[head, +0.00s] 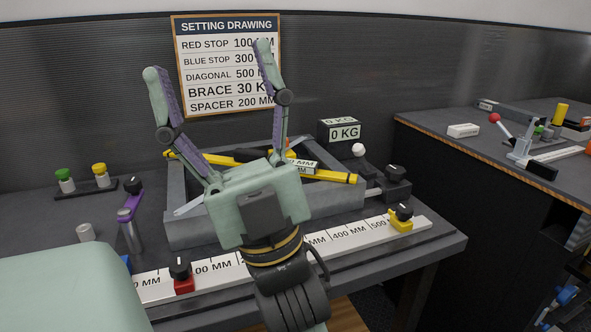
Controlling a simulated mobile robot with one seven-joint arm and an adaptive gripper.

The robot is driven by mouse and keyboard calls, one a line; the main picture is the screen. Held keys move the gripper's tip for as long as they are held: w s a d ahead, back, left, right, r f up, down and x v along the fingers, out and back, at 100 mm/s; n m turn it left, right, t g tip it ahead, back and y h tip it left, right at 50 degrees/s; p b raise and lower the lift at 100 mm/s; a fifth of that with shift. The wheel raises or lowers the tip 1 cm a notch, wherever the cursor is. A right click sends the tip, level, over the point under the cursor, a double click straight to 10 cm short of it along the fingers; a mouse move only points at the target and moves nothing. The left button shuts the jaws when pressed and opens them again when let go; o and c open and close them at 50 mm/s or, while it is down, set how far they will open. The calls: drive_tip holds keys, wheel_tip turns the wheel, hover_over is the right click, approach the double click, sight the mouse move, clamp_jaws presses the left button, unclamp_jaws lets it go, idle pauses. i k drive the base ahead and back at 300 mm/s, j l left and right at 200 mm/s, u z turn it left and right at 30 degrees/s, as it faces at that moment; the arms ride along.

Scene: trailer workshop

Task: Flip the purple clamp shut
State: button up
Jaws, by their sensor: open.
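The purple clamp (130,209) stands at the left of the workbench. Its purple lever with a black knob rises up and to the right from a grey cylindrical body; I cannot tell how far it is closed. My gripper (207,62) is open and empty. Its two green fingers with purple inner pads point up and spread apart in front of the wall sign. It appears to the right of and above the clamp in the picture, and apart from it. My gripper and wrist hide part of the grey frame and the ruler.
A grey frame (190,232) holds yellow bars behind my wrist. A white ruler (340,236) carries a red stop (183,282) and a yellow stop (402,222). Green and yellow-capped pieces (98,173) stand back left. A 0 KG display (344,133) stands behind. A second bench is at right.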

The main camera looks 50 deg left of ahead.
sight(134, 186)
drive_tip(key=k+l+u, duration=0.15)
drive_tip(key=u, duration=0.3)
drive_tip(key=k+l+u, duration=0.1)
drive_tip(key=u, duration=0.35)
drive_tip(key=k+u, duration=0.3)
drive_tip(key=u, duration=0.15)
